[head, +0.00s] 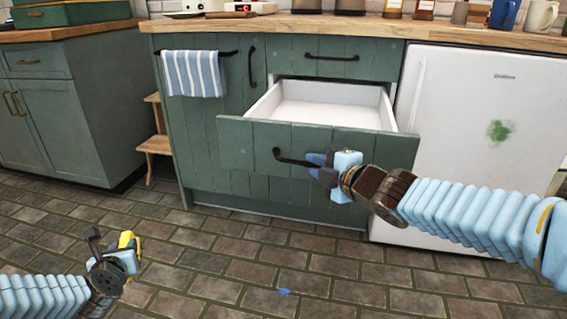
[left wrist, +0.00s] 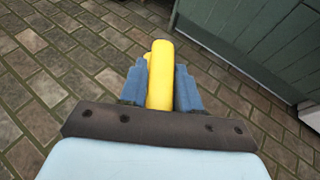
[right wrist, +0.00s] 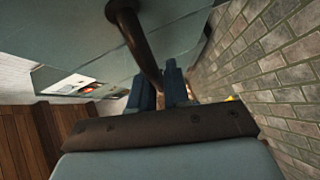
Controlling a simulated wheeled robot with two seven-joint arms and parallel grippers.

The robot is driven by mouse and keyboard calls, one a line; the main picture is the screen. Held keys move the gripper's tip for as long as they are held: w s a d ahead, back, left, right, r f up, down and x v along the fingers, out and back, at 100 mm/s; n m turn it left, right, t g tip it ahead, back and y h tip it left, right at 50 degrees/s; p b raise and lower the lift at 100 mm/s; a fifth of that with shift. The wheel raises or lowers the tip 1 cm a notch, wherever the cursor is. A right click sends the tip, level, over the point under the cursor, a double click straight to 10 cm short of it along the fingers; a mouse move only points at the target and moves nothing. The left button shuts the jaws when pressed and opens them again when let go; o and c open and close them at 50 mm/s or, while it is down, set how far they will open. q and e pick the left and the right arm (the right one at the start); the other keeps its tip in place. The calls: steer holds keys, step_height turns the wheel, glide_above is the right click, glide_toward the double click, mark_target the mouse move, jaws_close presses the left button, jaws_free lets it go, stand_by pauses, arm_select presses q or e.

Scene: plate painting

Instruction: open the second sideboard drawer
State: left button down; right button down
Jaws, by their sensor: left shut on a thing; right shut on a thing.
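The second sideboard drawer (head: 240,146) stands pulled out, its white inside (head: 330,103) showing empty. Its dark bar handle (head: 283,156) runs along the green front. My right gripper (head: 316,165) is shut on this handle near its right end; the handle (right wrist: 143,45) passes between the fingers in the right wrist view (right wrist: 165,85). My left gripper (head: 122,250) is low over the floor at the left, away from the sideboard. It is shut on a yellow object (left wrist: 158,75), which lies between the blue fingers in the left wrist view.
The top drawer (head: 331,58) above is shut. A striped towel (head: 194,73) hangs on a rail at the left. A white fridge (head: 460,150) with a green stain stands at the right. A wooden step stool (head: 154,146) stands left of the sideboard. The brick floor in front is mostly clear.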

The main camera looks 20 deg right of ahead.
steer(key=shift+d, duration=0.1)
steer(key=c, duration=1.5)
jaws_free()
arm_select(q)
steer(key=shift+r, duration=0.1)
